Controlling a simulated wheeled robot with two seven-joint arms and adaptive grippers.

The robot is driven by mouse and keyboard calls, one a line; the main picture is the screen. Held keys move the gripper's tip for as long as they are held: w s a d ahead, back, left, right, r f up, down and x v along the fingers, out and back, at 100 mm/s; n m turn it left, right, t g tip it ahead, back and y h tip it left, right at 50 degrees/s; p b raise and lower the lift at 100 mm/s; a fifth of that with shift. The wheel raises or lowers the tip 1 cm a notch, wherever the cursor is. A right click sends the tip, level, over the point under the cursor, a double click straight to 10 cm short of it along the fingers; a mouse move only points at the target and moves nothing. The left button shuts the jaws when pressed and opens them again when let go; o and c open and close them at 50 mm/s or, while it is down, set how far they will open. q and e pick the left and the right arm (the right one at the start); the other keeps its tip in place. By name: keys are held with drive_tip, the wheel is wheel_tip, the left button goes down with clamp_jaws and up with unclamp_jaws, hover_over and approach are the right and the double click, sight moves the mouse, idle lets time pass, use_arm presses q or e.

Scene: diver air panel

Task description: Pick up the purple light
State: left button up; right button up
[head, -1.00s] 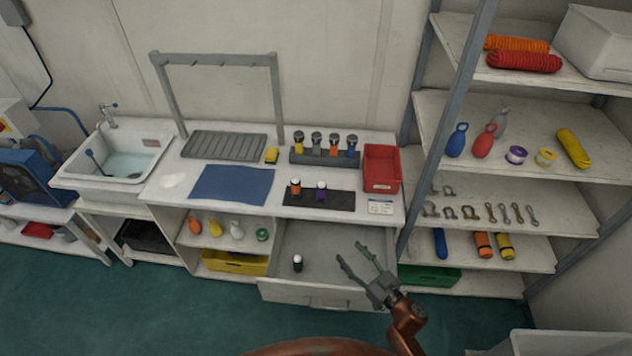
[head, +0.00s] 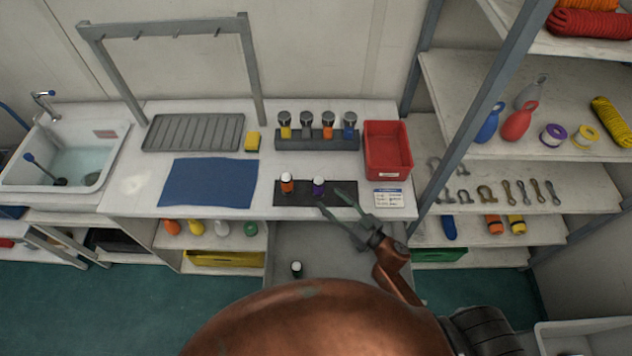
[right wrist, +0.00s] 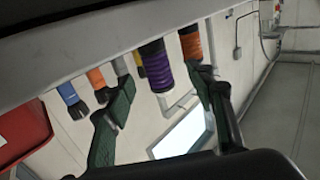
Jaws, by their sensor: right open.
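The purple light (head: 319,188) stands upright on a black mat (head: 342,198) on the white counter, with a pale top. An orange light (head: 287,185) stands to its left. My right gripper (head: 331,201) is open and empty at the mat's front edge, its fingers pointing at the purple light. In the right wrist view, which looks upside down, the purple light (right wrist: 157,70) appears between the two green fingers (right wrist: 161,92), and the orange light (right wrist: 190,42) is close beside one finger. I cannot tell whether anything touches. My left gripper is not in view.
Behind the mat, a grey rack (head: 317,143) holds several lights. A red bin (head: 386,150) and a label card (head: 388,198) are to the right. A blue mat (head: 208,183) lies left. Below, an open drawer (head: 335,262) holds a dark light (head: 296,269). A shelf post (head: 483,110) rises right.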

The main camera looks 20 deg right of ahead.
sight(323, 191)
drive_tip(key=shift+x, duration=1)
drive_tip(key=shift+d+x, duration=0.2)
drive_tip(key=shift+x, duration=2.55)
drive_tip(key=shift+c, duration=0.3)
clamp_jaws()
